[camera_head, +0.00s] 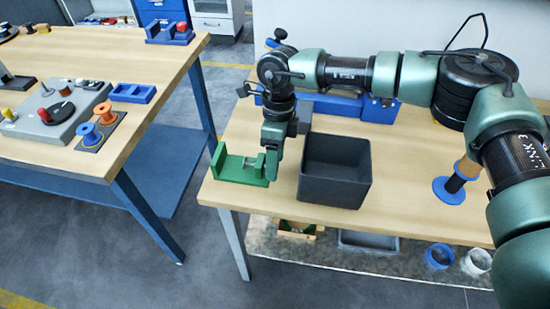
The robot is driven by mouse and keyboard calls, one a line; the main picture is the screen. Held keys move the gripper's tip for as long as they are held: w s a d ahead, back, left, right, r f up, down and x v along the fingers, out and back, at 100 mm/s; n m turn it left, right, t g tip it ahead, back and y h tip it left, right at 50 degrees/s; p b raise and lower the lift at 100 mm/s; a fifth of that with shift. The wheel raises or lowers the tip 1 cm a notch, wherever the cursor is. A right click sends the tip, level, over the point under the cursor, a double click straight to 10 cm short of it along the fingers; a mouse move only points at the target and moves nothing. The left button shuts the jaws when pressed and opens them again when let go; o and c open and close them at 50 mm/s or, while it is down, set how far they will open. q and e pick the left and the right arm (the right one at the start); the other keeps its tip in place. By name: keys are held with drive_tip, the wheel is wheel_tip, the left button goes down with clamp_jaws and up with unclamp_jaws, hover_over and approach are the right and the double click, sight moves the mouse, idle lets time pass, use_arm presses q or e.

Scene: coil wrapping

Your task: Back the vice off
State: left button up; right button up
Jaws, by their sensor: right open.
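A green vice (232,169) sits at the left front corner of the right-hand wooden table. It has two upright end walls and a grey metal part between them. My right gripper (271,170) points down at the vice's right end. It is open, and its fingers partly hide that end of the vice. I cannot tell whether the fingers touch it. My left gripper is not in view.
A dark open bin (335,170) stands just right of my right gripper. A blue rail-like object (335,105) lies behind, and a blue-flanged spool (450,190) stands further right. The left table (60,160) carries a grey fixture (55,118), orange spools (97,122) and a blue tray (133,93).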

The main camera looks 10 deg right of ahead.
drive_tip(key=shift+s+f, duration=0.1)
drive_tip(key=shift+f, duration=0.1)
drive_tip(key=c, duration=1.2)
clamp_jaws()
drive_tip(key=shift+f+b, duration=0.1)
drive_tip(key=shift+b, duration=0.35)
drive_tip(key=t+b, duration=0.1)
drive_tip(key=b, duration=0.1)
drive_tip(key=t+h+b, duration=0.1)
drive_tip(key=t+b, duration=0.1)
drive_tip(key=b, duration=0.1)
drive_tip(key=shift+s+a+f, duration=0.1)
drive_tip(key=shift+s+f, duration=0.1)
drive_tip(key=shift+r+t+b, duration=0.25)
drive_tip(key=shift+t+b, duration=0.25)
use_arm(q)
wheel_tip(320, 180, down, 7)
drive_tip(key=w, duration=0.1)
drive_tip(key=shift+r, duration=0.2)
use_arm(e)
drive_tip(key=shift+r, duration=0.1)
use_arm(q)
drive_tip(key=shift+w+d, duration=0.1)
use_arm(e)
drive_tip(key=o, duration=1.2)
unclamp_jaws()
